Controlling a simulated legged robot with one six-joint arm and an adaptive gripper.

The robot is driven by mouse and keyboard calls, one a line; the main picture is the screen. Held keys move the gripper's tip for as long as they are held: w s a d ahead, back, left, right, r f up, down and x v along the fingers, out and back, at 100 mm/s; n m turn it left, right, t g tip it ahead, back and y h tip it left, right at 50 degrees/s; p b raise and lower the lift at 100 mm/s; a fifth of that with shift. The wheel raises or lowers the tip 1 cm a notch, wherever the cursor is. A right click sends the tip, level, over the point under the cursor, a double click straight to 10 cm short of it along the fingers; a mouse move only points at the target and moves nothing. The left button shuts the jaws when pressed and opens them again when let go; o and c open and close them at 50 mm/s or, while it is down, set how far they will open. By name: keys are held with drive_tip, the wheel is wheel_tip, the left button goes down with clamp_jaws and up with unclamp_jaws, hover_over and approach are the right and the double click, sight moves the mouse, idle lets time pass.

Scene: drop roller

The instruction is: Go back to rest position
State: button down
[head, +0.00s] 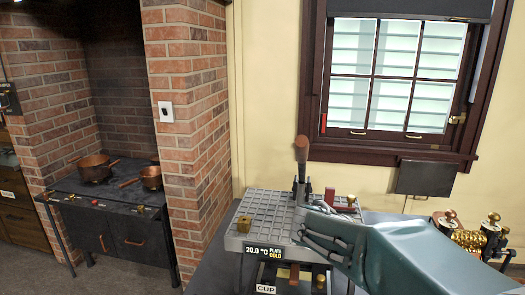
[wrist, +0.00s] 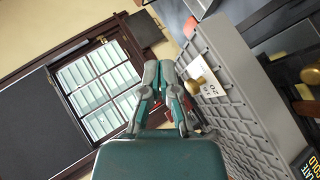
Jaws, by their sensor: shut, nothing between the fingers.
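My gripper (head: 312,226) reaches in from the right in the head view, at the right part of a grey gridded plate machine. In the wrist view my gripper (wrist: 158,72) has its fingers together, with nothing held between them. A lever with a wooden handle (head: 301,150) stands upright behind my fingers. My arm hides the machine's right side. Whether my fingers touch the machine cannot be told.
A brass roller-like mechanism (head: 470,240) sits right of my arm. A brick column (head: 185,120) and a stove with copper pots (head: 93,168) are at the left. A window (head: 390,72) and a dark wall box (head: 426,177) are behind. Floor shows at the lower left.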

drive_tip(key=s+a+m+y, duration=0.1)
drive_tip(key=s+a+y, duration=0.2)
drive_tip(key=s, duration=0.5)
drive_tip(key=s+a+f+m+y, duration=0.1)
drive_tip(key=s+a+y, duration=0.2)
drive_tip(key=s, duration=0.5)
drive_tip(key=s+a+f+m+y, duration=0.1)
drive_tip(key=s+y, duration=0.3)
drive_tip(key=s, duration=0.4)
drive_tip(key=shift+a+f, duration=0.25)
drive_tip(key=shift+a, duration=0.65)
drive_tip(key=shift+w, duration=0.1)
